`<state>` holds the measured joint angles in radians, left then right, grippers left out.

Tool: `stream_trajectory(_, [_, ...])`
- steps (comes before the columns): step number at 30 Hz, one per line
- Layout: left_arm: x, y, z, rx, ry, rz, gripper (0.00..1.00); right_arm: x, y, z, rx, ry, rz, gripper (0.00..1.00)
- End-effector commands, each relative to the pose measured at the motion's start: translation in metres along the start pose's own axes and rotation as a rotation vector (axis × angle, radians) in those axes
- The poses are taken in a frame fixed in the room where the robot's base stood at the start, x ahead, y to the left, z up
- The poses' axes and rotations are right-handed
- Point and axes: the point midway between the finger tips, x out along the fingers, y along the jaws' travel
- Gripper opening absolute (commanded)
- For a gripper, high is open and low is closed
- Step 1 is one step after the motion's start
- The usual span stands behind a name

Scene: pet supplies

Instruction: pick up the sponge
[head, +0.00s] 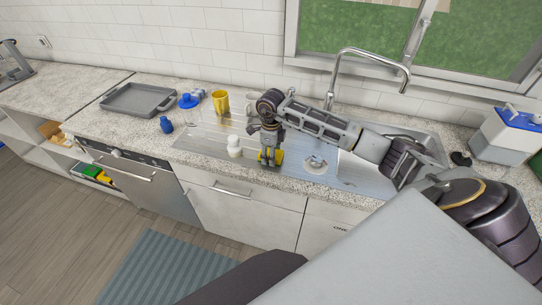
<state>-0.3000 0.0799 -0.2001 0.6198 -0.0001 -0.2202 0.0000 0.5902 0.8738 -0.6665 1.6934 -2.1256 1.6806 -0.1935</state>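The yellow sponge (279,157) is on the ridged metal drainboard of the sink, near its front edge. My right gripper (268,155), on the arm coming in from the right, points down over the sponge and hides its middle. Yellow shows on both sides of the fingers. The fingers are small and dark here, so I cannot tell whether they are closed on the sponge or only around it. My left gripper is not in view.
A white bottle (234,146) stands close left of my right gripper. A yellow cup (220,102), a blue-lidded jar (188,105), a small blue item (166,125) and a grey tray (139,100) are farther left. The faucet (369,55) rises behind my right arm.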

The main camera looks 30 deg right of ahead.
Motion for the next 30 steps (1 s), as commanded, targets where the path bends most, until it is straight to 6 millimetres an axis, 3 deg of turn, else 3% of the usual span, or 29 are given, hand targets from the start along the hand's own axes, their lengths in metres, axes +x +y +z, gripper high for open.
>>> stream_trajectory(18, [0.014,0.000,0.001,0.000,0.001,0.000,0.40,-0.078,-0.001,0.001,0.000,-0.003,-0.003,0.37])
stream_trajectory(30, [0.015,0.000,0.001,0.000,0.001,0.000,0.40,-0.092,0.000,0.000,-0.001,-0.001,-0.001,0.37])
